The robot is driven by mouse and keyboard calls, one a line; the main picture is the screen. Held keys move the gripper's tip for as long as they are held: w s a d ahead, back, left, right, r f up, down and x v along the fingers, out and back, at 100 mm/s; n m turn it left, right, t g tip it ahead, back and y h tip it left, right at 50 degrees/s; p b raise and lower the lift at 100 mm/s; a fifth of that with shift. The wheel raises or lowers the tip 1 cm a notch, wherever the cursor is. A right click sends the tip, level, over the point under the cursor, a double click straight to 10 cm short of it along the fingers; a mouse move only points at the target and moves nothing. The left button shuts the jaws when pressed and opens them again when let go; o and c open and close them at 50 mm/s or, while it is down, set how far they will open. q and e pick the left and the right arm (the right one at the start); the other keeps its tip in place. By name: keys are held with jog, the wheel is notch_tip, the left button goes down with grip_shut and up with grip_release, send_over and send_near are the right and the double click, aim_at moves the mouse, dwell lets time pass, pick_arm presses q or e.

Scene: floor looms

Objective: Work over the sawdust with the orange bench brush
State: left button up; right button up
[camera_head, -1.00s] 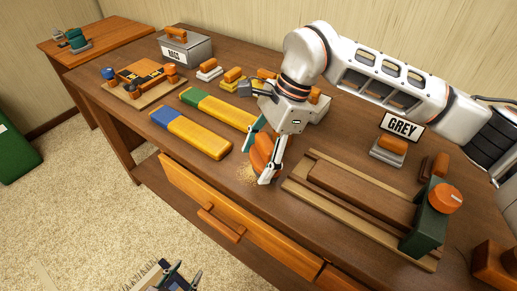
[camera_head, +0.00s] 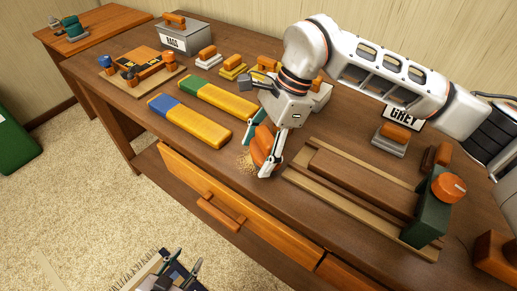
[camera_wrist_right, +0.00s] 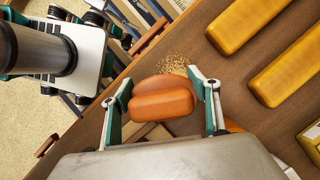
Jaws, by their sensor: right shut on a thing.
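The orange bench brush (camera_head: 261,147) is held low over the workbench top near its front edge; its orange handle (camera_wrist_right: 162,104) fills the middle of the right wrist view. My right gripper (camera_head: 256,160) is shut on it, one finger on each side. The sawdust (camera_head: 246,164) is a small pale patch beside and partly under the brush; it also shows past the handle in the right wrist view (camera_wrist_right: 175,64). Whether the bristles touch the bench is hidden. My left gripper (camera_head: 184,264) is low in the head view, over the floor, fingers apart and empty.
Blue-yellow (camera_head: 190,121) and green-yellow (camera_head: 218,96) blocks lie left of the sawdust. A wooden frame with a green end block (camera_head: 428,210) lies to the right. Several small orange-handled blocks stand behind, with a grey box (camera_head: 187,40). A drawer front (camera_head: 235,205) is below the edge.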

pick_arm(q)
jog(key=shift+f, duration=0.15)
pick_arm(e)
jog(key=shift+f, duration=0.35)
pick_arm(q)
jog(key=shift+s, duration=0.1)
pick_arm(e)
jog(key=shift+a, duration=0.1)
jog(key=shift+w+a+r+b, duration=0.1)
jog(key=shift+w+a+b, duration=0.15)
jog(key=shift+w+a, duration=0.4)
jog(key=shift+w+a+b, duration=0.2)
jog(key=shift+w+a, duration=0.2)
jog(key=shift+a, duration=0.45)
jog(key=shift+w+a, duration=0.4)
jog(key=shift+a, duration=0.25)
jog(key=shift+w+a+f+b, duration=0.2)
jog(key=shift+w+a+b, duration=0.2)
jog(key=shift+a+b, duration=0.15)
jog(key=shift+w+a+r, duration=0.1)
jog(key=shift+w+a, duration=0.1)
jog(key=shift+a, duration=0.15)
pick_arm(q)
jog(key=shift+s+f, duration=0.2)
jog(key=shift+f, duration=0.3)
jog(key=shift+s+f, duration=0.2)
jog(key=shift+f, duration=0.3)
pick_arm(e)
jog(key=shift+d, duration=0.1)
